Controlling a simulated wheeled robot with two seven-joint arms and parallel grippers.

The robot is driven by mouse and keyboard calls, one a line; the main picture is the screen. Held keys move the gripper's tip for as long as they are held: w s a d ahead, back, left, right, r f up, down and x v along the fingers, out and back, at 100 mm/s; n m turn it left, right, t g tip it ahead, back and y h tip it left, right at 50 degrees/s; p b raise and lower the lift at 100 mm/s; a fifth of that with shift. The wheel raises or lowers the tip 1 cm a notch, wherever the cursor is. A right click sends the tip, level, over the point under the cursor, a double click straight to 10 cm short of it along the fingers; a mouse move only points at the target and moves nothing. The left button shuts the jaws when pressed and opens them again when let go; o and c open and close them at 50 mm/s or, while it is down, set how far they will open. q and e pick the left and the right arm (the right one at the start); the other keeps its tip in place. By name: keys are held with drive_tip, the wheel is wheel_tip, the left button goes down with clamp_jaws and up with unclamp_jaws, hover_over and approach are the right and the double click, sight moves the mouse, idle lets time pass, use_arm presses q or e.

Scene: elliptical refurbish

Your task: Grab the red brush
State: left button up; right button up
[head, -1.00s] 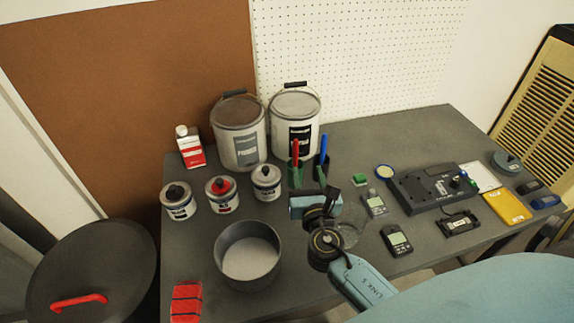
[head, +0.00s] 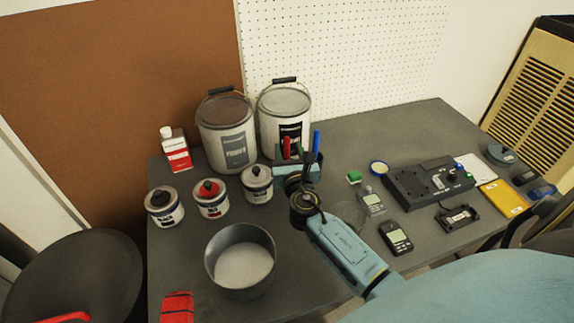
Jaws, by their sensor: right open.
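The red brush (head: 287,147) stands upright on the grey table in front of the paint buckets, with its red handle up. Its lower part is hidden behind my right gripper. A blue-handled brush (head: 317,141) stands just to its right, also partly hidden. My right gripper (head: 295,157) is open, its dark fingers pointing away from me at the brushes. In the picture the red handle shows between the fingers; I cannot tell whether they touch it.
Two large paint buckets (head: 225,140) stand close behind the brushes. Several small cans (head: 257,190) stand to the left, with an open grey pot (head: 212,266) in front. Meters and a dark device (head: 408,190) lie to the right.

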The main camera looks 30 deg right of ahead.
drive_tip(key=x, duration=0.3)
drive_tip(key=shift+w+r, duration=0.1)
drive_tip(key=shift+w, duration=0.3)
clamp_jaws()
